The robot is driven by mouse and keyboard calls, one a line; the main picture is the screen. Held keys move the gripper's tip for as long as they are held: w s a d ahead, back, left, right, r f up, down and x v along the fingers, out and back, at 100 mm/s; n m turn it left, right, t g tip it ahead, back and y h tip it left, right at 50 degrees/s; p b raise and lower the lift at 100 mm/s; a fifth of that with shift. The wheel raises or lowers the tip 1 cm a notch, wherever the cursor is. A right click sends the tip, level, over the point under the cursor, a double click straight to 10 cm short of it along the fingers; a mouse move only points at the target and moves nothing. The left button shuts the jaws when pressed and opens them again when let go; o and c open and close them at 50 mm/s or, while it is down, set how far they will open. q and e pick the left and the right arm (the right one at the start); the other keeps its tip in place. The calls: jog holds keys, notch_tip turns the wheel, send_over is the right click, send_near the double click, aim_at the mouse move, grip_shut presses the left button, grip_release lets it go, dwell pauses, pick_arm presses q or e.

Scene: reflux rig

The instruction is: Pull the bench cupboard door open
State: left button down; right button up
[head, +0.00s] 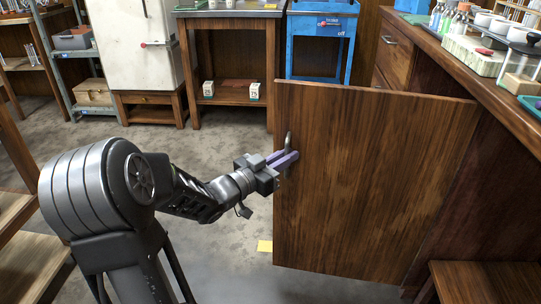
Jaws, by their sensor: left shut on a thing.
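The wooden cupboard door (375,180) stands swung out from the bench (476,190) in the middle right of the head view. Its metal handle (288,140) is an upright bar near the door's left edge. My left gripper (286,159) reaches in from the left, with its purple fingers shut on the handle. The fingers partly cover the handle's lower part. My right gripper is out of view. The inside of the cupboard is hidden behind the door.
A wooden stool or low bench (488,283) stands at the lower right. A wooden table (233,70), a blue cart (320,42) and a white cabinet (138,50) line the back. Bottles and trays stand on the bench top.

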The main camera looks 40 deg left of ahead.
pick_arm(q)
jog(key=shift+s+d, duration=0.3)
jog(key=shift+s, duration=0.05)
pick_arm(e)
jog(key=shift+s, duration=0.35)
pick_arm(q)
jog(key=c, duration=1.8)
grip_release()
jog(key=shift+o, duration=0.2)
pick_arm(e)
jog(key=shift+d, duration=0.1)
pick_arm(q)
jog(key=s+p, duration=0.2)
jog(key=s, duration=0.5)
jog(key=shift+s+a, duration=0.3)
jog(key=shift+s, duration=0.1)
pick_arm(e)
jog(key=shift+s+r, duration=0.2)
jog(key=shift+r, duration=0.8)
